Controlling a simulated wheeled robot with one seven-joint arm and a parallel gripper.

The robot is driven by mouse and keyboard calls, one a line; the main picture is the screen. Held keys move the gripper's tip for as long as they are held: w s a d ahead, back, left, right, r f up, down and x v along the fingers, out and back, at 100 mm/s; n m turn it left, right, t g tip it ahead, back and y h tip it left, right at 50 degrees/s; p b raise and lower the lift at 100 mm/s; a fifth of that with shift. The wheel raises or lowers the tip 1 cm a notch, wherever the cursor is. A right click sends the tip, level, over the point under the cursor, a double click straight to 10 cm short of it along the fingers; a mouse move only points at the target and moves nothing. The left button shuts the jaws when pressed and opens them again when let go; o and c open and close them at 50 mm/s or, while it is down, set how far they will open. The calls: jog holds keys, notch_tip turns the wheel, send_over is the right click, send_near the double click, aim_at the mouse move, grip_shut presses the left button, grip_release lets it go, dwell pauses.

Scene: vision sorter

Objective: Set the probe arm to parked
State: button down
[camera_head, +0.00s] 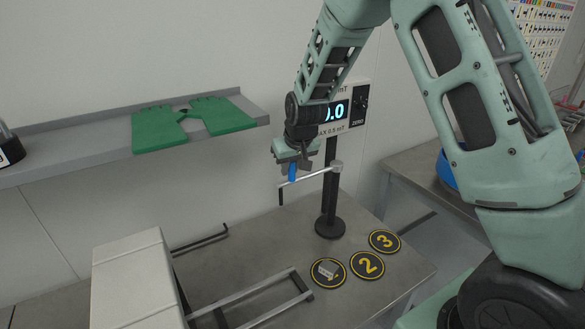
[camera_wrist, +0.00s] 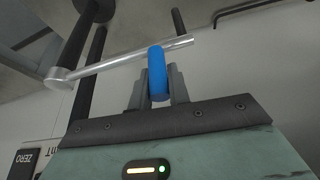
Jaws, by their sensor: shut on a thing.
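The probe arm (camera_head: 315,177) is a thin silver bar that reaches left from a dark upright post (camera_head: 329,190). A short dark probe hangs down at its left end. The silver bar also crosses the wrist view (camera_wrist: 115,63). A blue grip (camera_head: 292,172) is on the bar; in the wrist view the blue grip (camera_wrist: 157,75) stands between the fingers. My gripper (camera_head: 292,170) is shut on the blue grip. The gauge box (camera_head: 360,100) behind my wrist has a lit display, partly hidden, and a ZERO label.
Round black discs with yellow rims lie on the table, marked 2 (camera_head: 367,265) and 3 (camera_head: 384,241). A small grey block (camera_head: 327,269) sits on another disc. A metal rail frame (camera_head: 262,287), a white box (camera_head: 133,275) and a shelf with green gloves (camera_head: 217,117) stand left.

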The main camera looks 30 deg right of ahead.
jog(key=shift+w, duration=0.1)
jog(key=c, duration=1.3)
grip_release()
jog(key=shift+d, duration=0.1)
jog(key=b+v, duration=0.3)
jog(key=v, duration=1.4)
jog(key=shift+r, duration=0.15)
